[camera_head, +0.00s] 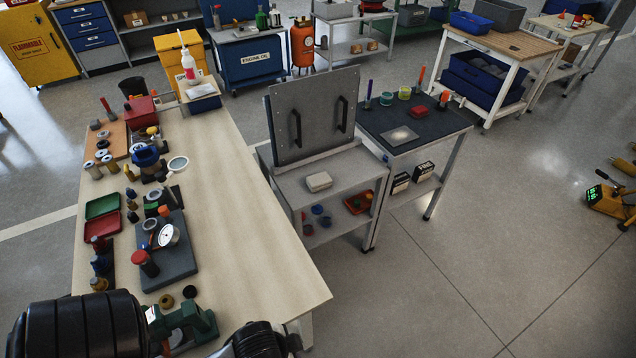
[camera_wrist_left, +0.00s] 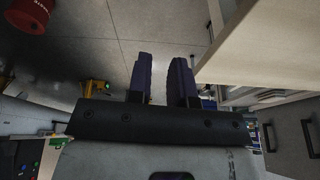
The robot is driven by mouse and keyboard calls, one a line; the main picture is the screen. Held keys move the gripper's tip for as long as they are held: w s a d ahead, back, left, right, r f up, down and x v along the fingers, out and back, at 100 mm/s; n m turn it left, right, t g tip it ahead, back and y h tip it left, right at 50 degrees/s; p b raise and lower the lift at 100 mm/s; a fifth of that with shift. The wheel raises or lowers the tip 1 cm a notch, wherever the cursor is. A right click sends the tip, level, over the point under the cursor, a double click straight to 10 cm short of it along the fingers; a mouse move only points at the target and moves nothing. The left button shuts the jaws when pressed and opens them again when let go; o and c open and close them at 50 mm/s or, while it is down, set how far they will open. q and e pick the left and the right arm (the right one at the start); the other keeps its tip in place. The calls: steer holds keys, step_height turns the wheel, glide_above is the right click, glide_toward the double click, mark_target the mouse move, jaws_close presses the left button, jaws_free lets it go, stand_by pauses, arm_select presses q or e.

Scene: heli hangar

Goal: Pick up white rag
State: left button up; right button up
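A small white folded item (camera_head: 319,181), which looks like the white rag, lies on the top shelf of a grey cart (camera_head: 352,172), in front of its upright panel with two black handles. In the left wrist view my left gripper (camera_wrist_left: 163,78) has its two dark fingers apart with nothing between them. Floor shows beyond the fingers. The rag cannot be made out in that view. In the head view dark parts of my arms show along the bottom left edge, but no fingertips. My right gripper is not in view.
A long wooden table (camera_head: 235,210) crowded with tools and jars stands left of the cart. A dark-topped table (camera_head: 432,130) with a pale flat square (camera_head: 400,136) adjoins the cart's right. The floor at the right is mostly open.

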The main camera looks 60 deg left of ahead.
arm_select(q)
steer(key=o, duration=0.7)
steer(key=shift+a, duration=0.1)
steer(key=o, duration=0.7)
steer(key=shift+d, duration=0.2)
steer(key=shift+a, duration=0.1)
